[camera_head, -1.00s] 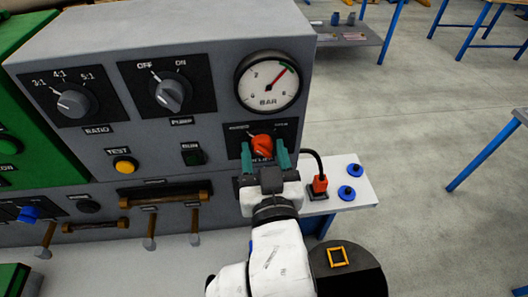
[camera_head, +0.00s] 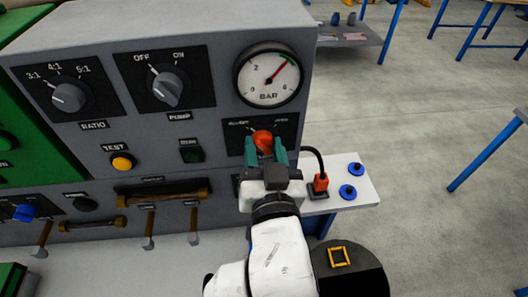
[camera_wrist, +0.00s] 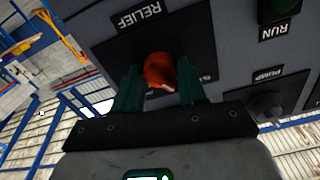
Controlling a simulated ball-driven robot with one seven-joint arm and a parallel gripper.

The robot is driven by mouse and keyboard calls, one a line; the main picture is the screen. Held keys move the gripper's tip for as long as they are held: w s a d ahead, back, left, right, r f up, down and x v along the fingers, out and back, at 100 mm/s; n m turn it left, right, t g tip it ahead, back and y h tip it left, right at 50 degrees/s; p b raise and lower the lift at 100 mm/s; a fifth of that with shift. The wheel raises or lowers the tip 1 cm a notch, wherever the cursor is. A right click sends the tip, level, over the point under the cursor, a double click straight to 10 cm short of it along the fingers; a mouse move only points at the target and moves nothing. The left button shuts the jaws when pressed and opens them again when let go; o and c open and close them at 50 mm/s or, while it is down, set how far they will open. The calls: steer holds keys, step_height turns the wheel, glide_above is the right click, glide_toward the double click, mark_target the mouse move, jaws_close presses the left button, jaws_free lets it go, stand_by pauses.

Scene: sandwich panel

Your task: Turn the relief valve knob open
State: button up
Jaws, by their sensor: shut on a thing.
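The relief valve knob (camera_head: 263,138) is orange-red and sits on a dark plate below the pressure gauge, at the right of the grey panel. My gripper (camera_head: 265,150) is at this knob with its teal fingers on either side of it, shut on it. The wrist view shows the knob (camera_wrist: 160,72) between the two fingers, under the upside-down RELIEF label (camera_wrist: 139,15). The fingers and palm hide the lower part of the plate. The small labels above the knob are too blurred to read surely.
The gauge (camera_head: 269,78) has its red needle pointing up and right. The pump knob (camera_head: 168,87), ratio knob (camera_head: 69,96), yellow test button (camera_head: 122,162) and run button (camera_head: 191,155) are left of my gripper. A red plug (camera_head: 320,183) with a cable stands close at the right.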

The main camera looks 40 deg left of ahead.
steer(key=m+b, duration=0.2)
steer(key=m, duration=0.1)
steer(key=shift+f+m, duration=0.15)
steer(key=shift+m, duration=0.15)
steer(key=m+b, duration=0.2)
steer(key=m, duration=0.2)
steer(key=shift+m, duration=0.3)
steer(key=m+b, duration=0.1)
steer(key=m, duration=0.3)
steer(key=shift+m+b, duration=0.6)
steer(key=shift+m, duration=1.4)
steer(key=o, duration=1)
steer(key=shift+o, duration=0.2)
steer(key=shift+s+d, duration=0.1)
steer(key=b+v, duration=0.1)
steer(key=v, duration=0.9)
steer(key=shift+s+d, duration=0.2)
